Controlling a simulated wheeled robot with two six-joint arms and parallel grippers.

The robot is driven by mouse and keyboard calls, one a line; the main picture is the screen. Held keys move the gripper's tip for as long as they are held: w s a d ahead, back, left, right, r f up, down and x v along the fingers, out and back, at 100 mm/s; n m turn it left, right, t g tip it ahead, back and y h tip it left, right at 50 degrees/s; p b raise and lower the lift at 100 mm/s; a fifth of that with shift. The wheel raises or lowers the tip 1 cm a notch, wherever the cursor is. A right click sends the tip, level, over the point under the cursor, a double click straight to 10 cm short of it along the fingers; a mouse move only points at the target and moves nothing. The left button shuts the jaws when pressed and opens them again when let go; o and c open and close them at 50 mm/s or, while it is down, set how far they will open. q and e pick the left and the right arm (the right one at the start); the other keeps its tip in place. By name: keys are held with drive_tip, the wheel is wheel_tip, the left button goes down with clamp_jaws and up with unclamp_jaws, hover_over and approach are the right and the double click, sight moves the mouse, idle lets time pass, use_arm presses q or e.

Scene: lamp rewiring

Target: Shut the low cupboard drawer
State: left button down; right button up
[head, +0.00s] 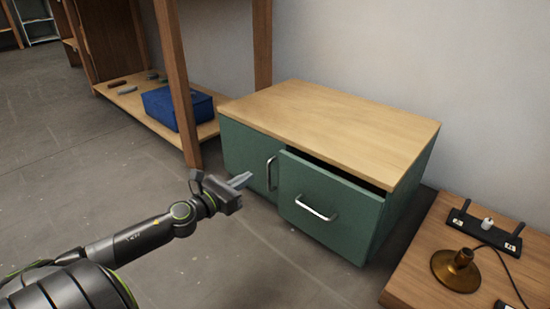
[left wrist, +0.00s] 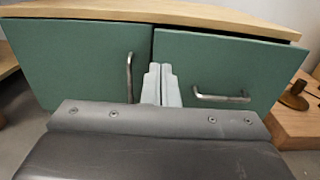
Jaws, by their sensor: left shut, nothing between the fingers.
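The low cupboard (head: 335,125) is green with a pale wooden top and stands against the wall. Its right-hand drawer (head: 328,208) is pulled out a little, with a dark gap under the top, and has a silver bar handle (head: 316,208). The left front is a door (head: 246,158) with an upright handle. My left gripper (head: 242,180) is shut and empty in front of the cupboard, apart from the handle. In the left wrist view its fingertips (left wrist: 161,78) point at the seam between door and drawer (left wrist: 222,75). My right gripper is not in view.
A wooden table (head: 410,270) at the lower right bears a brass lamp base (head: 456,268) and a black stand (head: 485,229). A wooden shelf (head: 130,100) on the left holds a blue box (head: 177,107). The floor before the cupboard is clear apart from my arm.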

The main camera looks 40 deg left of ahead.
use_arm(q)
drive_tip(key=p, duration=0.5)
approach(281, 154)
drive_tip(key=w, duration=0.4)
drive_tip(key=w+p, duration=0.1)
drive_tip(key=shift+w+d+f, duration=0.25)
drive_tip(key=shift+w+f, duration=0.05)
drive_tip(key=shift+w, duration=0.65)
drive_tip(key=w, duration=0.4)
drive_tip(key=shift+w+d, duration=0.2)
drive_tip(key=shift+d, duration=0.05)
drive_tip(key=shift+w+a+r, duration=0.1)
drive_tip(key=shift+a+r, duration=0.05)
drive_tip(key=shift+r, duration=0.05)
